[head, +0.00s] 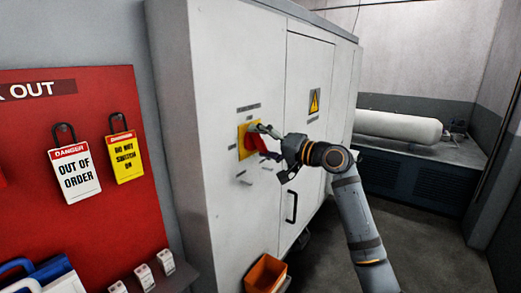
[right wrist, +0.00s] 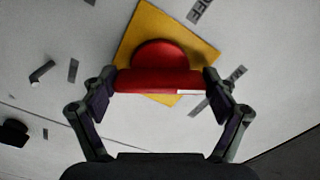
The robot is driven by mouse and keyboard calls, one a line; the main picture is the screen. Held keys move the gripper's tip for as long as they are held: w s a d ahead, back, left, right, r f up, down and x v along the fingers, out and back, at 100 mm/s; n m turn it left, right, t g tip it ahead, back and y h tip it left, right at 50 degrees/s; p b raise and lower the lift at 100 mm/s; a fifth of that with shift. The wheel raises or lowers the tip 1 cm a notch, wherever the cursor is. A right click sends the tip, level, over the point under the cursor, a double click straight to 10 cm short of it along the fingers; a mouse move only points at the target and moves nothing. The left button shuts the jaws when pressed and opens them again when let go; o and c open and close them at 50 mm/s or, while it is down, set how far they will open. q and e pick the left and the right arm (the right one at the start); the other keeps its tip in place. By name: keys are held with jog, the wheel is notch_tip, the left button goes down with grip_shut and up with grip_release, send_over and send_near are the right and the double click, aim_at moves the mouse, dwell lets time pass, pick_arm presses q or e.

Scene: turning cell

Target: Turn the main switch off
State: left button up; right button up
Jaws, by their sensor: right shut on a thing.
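The main switch is a red rotary handle (head: 256,142) on a yellow square plate (head: 242,141), on the front of a white cabinet. In the right wrist view the red handle (right wrist: 158,72) lies between the two fingers, with the yellow plate (right wrist: 205,52) behind it. My right gripper (head: 264,143) is shut on the handle from the right; its fingertips (right wrist: 160,82) touch the handle's two ends. The fingers partly hide the handle in the head view. The labels around the plate are too small to read with certainty. My left gripper is not in view.
The white cabinet (head: 222,75) has a black door handle (head: 291,206) and a yellow warning sign (head: 314,101). An orange bin (head: 265,274) sits low in front. A red lockout board (head: 95,215) with hanging tags stands at left. A pale tank (head: 397,126) lies behind at right.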

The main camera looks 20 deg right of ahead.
jog(key=n+b, duration=0.3)
jog(key=n, duration=0.3)
jog(key=shift+f+b, duration=0.2)
jog(key=shift+b, duration=0.2)
jog(key=n+b, duration=0.2)
jog(key=n, duration=0.3)
jog(key=shift+r+n, duration=0.1)
jog(key=shift+n, duration=0.3)
jog(key=o, duration=1)
jog(key=shift+c, duration=0.2)
jog(key=v, duration=1.2)
